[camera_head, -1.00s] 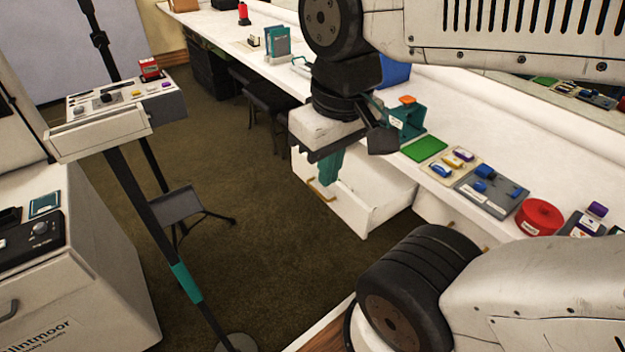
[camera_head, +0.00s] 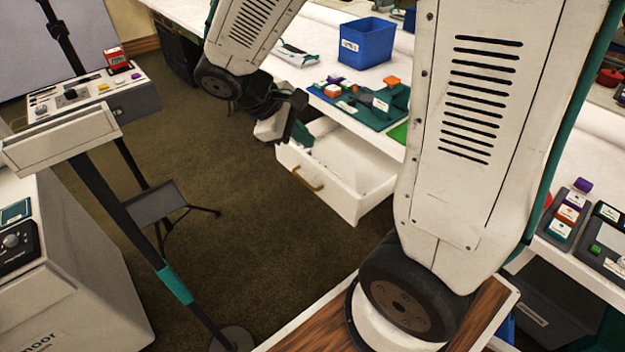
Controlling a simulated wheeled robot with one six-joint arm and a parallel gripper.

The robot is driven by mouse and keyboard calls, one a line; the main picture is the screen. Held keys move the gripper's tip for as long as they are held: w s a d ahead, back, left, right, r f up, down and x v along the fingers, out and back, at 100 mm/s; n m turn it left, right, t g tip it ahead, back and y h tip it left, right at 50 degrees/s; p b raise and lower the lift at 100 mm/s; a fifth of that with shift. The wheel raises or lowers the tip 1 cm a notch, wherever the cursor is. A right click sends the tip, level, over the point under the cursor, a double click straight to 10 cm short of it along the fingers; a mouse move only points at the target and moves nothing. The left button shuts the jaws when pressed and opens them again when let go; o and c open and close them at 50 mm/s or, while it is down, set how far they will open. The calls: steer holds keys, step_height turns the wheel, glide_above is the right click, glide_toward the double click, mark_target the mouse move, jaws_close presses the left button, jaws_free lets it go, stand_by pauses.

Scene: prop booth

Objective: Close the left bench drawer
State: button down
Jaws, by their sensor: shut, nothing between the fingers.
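The left bench drawer (camera_head: 345,204) is white with a brass handle (camera_head: 308,179) and stands pulled out from under the bench, its inside showing and looking empty. My gripper (camera_head: 302,136) is shut and empty. In the picture it overlaps the drawer's far left end, near the top of the front panel. I cannot tell whether it touches the drawer. My arm hides part of the bench to the right of the drawer.
The white bench top (camera_head: 330,72) holds a blue bin (camera_head: 366,44) and a green fixture (camera_head: 385,105) above the drawer. A control stand (camera_head: 75,100) and a small tripod seat (camera_head: 156,203) stand on the left. The carpet (camera_head: 245,215) before the drawer is clear.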

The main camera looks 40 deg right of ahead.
steer(key=w+f+n+h, duration=0.4)
steer(key=w+f+n, duration=0.3)
steer(key=f, duration=0.5)
steer(key=n+t+h, duration=0.1)
steer(key=n+t, duration=0.2)
steer(key=n, duration=0.1)
glide_toward(320, 179)
steer(key=x, duration=0.5)
steer(key=shift+a+f, duration=0.25)
steer(key=shift+f, duration=0.05)
steer(key=shift+d, duration=0.8)
